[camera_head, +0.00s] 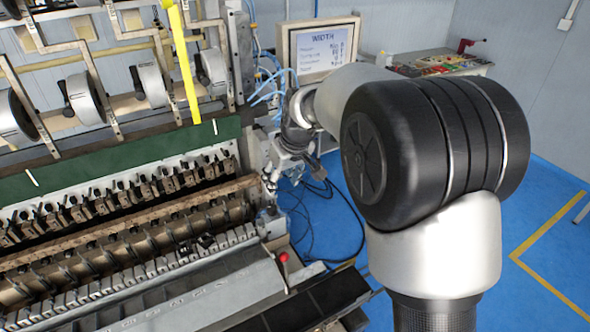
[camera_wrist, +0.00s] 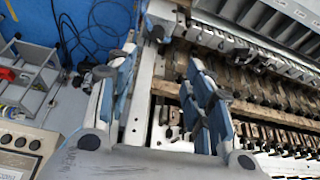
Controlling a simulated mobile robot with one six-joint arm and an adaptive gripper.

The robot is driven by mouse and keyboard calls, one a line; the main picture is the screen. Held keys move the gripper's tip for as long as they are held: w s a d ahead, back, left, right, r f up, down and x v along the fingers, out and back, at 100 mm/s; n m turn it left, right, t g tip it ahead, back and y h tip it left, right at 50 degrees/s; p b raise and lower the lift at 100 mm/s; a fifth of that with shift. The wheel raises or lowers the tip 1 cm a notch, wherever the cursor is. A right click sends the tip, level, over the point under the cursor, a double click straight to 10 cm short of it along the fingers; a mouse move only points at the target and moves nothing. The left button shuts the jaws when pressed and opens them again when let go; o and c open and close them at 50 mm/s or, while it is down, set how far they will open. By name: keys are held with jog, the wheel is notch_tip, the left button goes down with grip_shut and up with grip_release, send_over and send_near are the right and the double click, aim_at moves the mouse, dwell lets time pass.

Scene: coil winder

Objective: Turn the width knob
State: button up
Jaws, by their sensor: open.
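My gripper (camera_head: 272,180) is by the right end of the coil winder (camera_head: 110,262) in the head view, small and partly lost against the machine. In the wrist view my gripper (camera_wrist: 165,68) has its two blue-padded fingers wide apart, with nothing held between them. The machine's pale end frame (camera_wrist: 145,88) shows in the gap. I cannot surely pick out the width knob. A panel with several small dark knobs (camera_wrist: 18,140) is at the lower left of the wrist view, away from the fingers. A screen headed WIDTH (camera_head: 324,48) stands behind my arm in the head view; its smaller text is blurred.
A red-topped lever (camera_head: 284,258) rises from the machine's front right corner. Loose dark cables (camera_head: 318,205) lie on the blue floor beside it. A bench with colored parts (camera_head: 440,62) stands at the back. Open floor (camera_head: 540,215) lies to the right.

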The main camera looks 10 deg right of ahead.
jog(key=b, duration=0.1)
send_near(272, 208)
jog(key=x, duration=0.8)
jog(key=shift+w+f, duration=0.2)
jog(key=shift+f, duration=0.15)
jog(key=shift+c, duration=0.2)
jog(key=c, duration=1)
jog(key=shift+a, duration=0.1)
